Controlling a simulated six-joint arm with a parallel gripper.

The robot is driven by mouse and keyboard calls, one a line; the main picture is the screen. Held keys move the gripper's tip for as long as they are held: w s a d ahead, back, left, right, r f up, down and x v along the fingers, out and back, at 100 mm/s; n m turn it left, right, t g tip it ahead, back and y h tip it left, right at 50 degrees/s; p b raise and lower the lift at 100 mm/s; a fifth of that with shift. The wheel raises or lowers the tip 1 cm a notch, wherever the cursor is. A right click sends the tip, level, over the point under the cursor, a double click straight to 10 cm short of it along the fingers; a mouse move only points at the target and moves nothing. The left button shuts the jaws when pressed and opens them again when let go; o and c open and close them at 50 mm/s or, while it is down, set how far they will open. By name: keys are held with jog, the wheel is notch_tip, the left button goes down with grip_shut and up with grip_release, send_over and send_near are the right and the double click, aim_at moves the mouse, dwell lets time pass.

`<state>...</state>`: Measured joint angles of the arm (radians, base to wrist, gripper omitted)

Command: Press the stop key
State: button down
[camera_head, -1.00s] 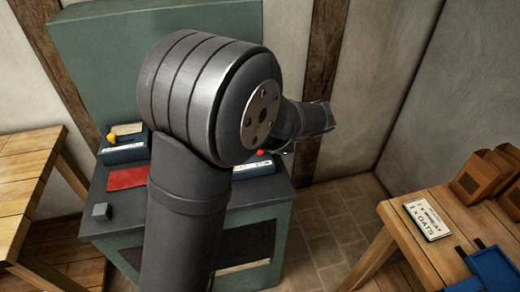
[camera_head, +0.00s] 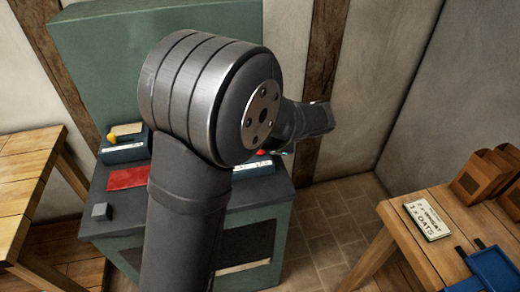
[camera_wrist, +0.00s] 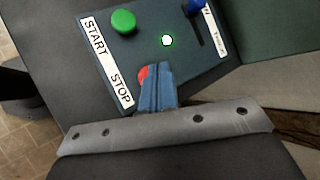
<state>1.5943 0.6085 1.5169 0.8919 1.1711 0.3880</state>
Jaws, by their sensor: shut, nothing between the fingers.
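In the wrist view a dark control panel (camera_wrist: 192,68) carries a green round key (camera_wrist: 123,21) beside a START label and a red stop key (camera_wrist: 143,74) beside the STOP label (camera_wrist: 121,90). My gripper (camera_wrist: 158,70) is shut and empty. Its blue-grey fingertips lie over the right part of the red key, so only the key's left edge shows. I cannot tell whether the tips touch it. In the head view a bit of red (camera_head: 261,153) shows past my arm, and my arm hides most of the panel.
A lit green-white lamp (camera_wrist: 167,40) and a blue lever knob (camera_wrist: 193,6) in a slot are on the same panel. A wooden table (camera_head: 395,222) stands right.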

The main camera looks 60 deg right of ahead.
jog(key=shift+f, duration=0.4)
jog(key=shift+f, duration=0.5)
dwell(0.5)
jog(key=shift+r, duration=0.95)
jog(key=shift+r, duration=2.5)
jog(key=shift+f, duration=0.1)
notch_tip(320, 180, up, 4)
